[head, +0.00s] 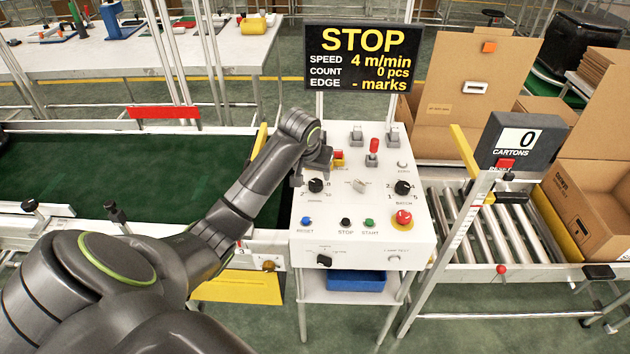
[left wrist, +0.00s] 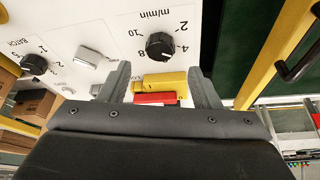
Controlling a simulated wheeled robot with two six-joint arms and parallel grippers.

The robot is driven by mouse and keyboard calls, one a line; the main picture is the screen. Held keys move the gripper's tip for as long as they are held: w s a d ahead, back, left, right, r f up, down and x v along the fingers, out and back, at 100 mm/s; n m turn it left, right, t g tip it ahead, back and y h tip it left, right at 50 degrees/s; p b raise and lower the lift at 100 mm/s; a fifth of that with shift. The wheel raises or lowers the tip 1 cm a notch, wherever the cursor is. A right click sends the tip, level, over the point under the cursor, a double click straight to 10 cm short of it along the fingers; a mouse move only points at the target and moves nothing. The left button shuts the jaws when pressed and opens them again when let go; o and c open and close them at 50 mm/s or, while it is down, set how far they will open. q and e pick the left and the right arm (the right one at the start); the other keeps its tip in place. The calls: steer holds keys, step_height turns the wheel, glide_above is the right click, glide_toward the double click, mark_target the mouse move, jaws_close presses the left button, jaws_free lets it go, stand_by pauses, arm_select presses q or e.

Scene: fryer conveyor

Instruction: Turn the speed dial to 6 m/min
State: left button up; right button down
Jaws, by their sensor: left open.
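The speed dial (head: 316,185) is a black knob on the left of the white control panel (head: 350,238). In the left wrist view the dial (left wrist: 160,46) shows upside down, with a "m/min" scale around it. The display (head: 363,58) reads STOP and speed 4 m/min. My left gripper (head: 316,168) is over the panel's left side, just behind the dial. In the left wrist view its fingers (left wrist: 162,78) are apart, with a yellow and red part (left wrist: 165,82) showing between them. The dial lies beyond the fingertips, and nothing is held. My right gripper is not in view.
A grey selector (head: 359,185) and the batch dial (head: 402,187) sit right of the speed dial. A red emergency button (head: 403,218) and reset, stop and start buttons are nearer. A red-topped lever (head: 374,146) stands behind. The green conveyor (head: 90,175) lies left.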

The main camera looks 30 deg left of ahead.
mark_target(316, 183)
arm_select(q)
steer(key=shift+x, duration=3.2)
steer(key=c, duration=1)
steer(key=shift+a+r+m+h+p, duration=0.2)
steer(key=shift+m+h+p, duration=0.3)
steer(key=shift+m+p, duration=1)
steer(key=shift+m+h+p, duration=0.5)
steer(key=shift+m+p, duration=0.35)
steer(key=shift+m, duration=0.25)
steer(key=m, duration=0.1)
steer(key=m+h, duration=0.1)
steer(key=shift+w+a+f+m, duration=0.1)
steer(key=shift+f+m, duration=0.05)
steer(key=shift+m, duration=0.15)
steer(key=shift+m+g+h+b, duration=0.4)
steer(key=shift+m+h+b, duration=0.15)
steer(key=shift+m, duration=1.35)
